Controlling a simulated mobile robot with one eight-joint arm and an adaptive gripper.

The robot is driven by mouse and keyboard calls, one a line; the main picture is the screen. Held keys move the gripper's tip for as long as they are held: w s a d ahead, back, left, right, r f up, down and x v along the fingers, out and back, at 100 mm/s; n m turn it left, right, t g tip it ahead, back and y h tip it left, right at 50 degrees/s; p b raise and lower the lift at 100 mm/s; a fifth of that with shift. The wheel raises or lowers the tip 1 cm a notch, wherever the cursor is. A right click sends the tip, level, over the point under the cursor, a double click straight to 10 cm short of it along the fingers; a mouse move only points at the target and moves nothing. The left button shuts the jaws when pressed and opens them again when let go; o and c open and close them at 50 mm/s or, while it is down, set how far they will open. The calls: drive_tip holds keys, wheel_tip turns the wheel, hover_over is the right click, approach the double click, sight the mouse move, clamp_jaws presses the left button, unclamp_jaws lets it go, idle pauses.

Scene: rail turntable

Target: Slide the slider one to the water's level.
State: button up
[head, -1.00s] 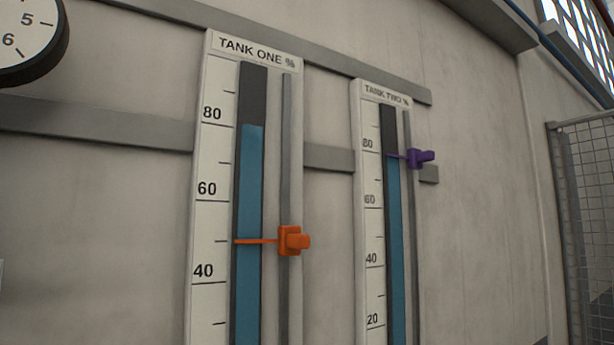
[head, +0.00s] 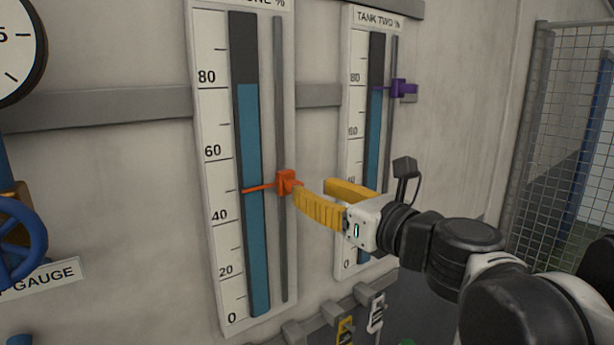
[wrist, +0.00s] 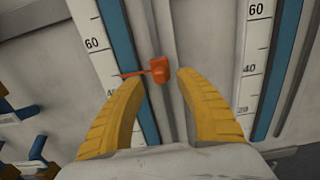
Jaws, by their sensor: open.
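The orange slider (head: 286,183) sits on the rail right of the tank one gauge (head: 207,120). Its pointer reads a little under 50. The blue water column (head: 252,200) in tank one tops out at about 80, well above the pointer. My gripper (head: 312,188) has yellow fingers and is open at the slider's right side in the head view. In the wrist view the slider (wrist: 158,69) lies just beyond and between the fingertips (wrist: 157,75). Whether a finger touches it cannot be told.
The tank two gauge (head: 357,120) with its purple slider (head: 400,88) stands to the right, close to my gripper. A blue valve wheel (head: 20,235) is at the left. Tagged fittings (head: 345,328) are below. A mesh fence (head: 555,140) stands far right.

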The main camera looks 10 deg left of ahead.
sight(296, 182)
drive_tip(key=x, duration=0.6)
drive_tip(key=shift+w+a+p, duration=0.1)
drive_tip(key=shift+a+p, duration=0.1)
drive_tip(key=shift+p, duration=0.2)
drive_tip(key=shift+d, duration=0.1)
clamp_jaws()
